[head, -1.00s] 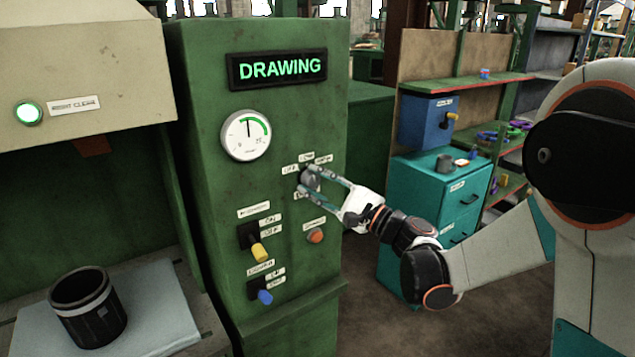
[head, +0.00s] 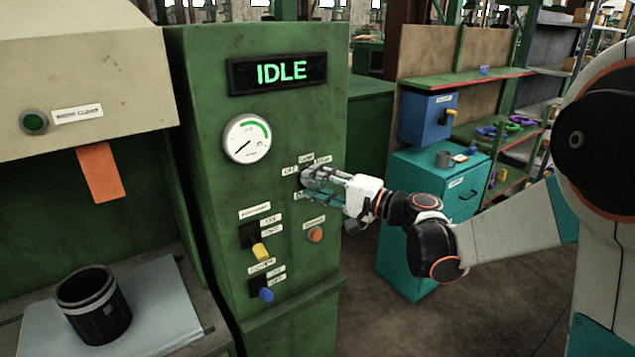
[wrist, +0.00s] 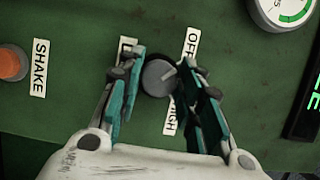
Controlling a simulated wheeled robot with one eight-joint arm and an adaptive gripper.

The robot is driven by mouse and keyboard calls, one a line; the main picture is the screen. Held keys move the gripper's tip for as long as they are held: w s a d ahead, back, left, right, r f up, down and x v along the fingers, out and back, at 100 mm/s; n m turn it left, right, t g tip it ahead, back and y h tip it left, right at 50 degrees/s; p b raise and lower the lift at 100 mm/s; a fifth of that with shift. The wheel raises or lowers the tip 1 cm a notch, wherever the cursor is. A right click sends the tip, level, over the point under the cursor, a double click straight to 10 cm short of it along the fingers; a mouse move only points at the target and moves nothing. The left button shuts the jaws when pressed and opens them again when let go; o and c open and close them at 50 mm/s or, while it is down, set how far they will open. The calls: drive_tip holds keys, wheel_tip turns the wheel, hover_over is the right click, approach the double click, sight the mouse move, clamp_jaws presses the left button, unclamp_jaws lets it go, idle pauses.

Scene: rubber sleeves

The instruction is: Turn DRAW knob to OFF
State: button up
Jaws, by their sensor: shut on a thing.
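The DRAW knob (wrist: 157,78) is a round grey dial on the green panel. In the wrist view it sits between my two teal fingers, and its pale mark points up and right, toward the OFF label (wrist: 192,42). The HIGH label (wrist: 170,115) is at its lower right; a partly covered label is at its upper left. My gripper (head: 313,186) is shut on the knob and hides most of it in the head view. The display (head: 280,73) reads IDLE. The gauge (head: 247,138) needle points to the lower left.
Below are a yellow-tipped switch (head: 260,251), a blue-tipped switch (head: 266,294) and an orange SHAKE button (head: 315,234). A black sleeve (head: 93,305) stands on a pale sheet at left. An orange flap (head: 100,173) hangs under the hood. The unlit lamp (head: 34,122) is dark green.

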idle(0.4)
drive_tip(key=o, duration=1)
drive_tip(key=v, duration=1.2)
drive_tip(key=shift+s, duration=0.1)
